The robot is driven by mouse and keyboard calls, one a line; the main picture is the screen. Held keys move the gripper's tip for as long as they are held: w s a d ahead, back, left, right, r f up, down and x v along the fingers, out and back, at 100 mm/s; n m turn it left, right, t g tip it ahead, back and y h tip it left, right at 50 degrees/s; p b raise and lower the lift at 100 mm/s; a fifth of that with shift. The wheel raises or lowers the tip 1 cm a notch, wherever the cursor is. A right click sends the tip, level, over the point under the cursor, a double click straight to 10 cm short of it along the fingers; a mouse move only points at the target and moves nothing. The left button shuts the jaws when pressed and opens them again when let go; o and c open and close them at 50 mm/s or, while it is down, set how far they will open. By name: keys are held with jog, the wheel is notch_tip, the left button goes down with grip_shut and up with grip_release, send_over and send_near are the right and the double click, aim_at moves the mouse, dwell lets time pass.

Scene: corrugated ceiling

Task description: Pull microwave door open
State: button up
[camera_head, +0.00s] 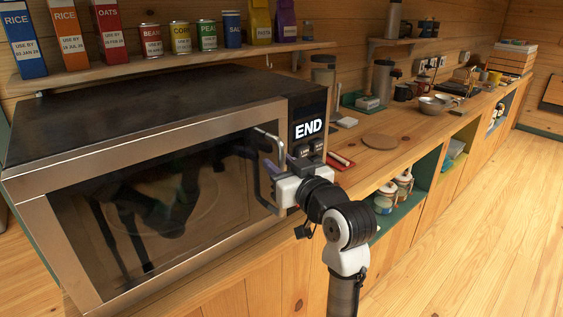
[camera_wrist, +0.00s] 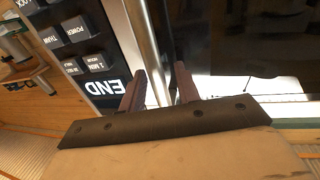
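The microwave (camera_head: 130,105) stands at the left of the wooden counter, with a dark top and a steel-framed glass door (camera_head: 150,205). The door looks closed. Its silver handle (camera_head: 257,183) is an upright bar at the door's right side. My gripper (camera_head: 271,167) is at the handle, near its middle height. In the wrist view, my gripper's two dark fingers (camera_wrist: 160,72) are apart, with the handle bar (camera_wrist: 146,40) running between them. A gap shows beside the bar, so the fingers look open around it. Whether either finger touches it is hard to tell.
The control panel (camera_head: 308,125), reading END, is right of the handle. A shelf (camera_head: 170,62) with boxes and cans runs above the microwave. The floor (camera_head: 500,220) at the right is clear.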

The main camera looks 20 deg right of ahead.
jog(key=shift+c, duration=0.4)
grip_shut()
jog(key=shift+s, duration=0.15)
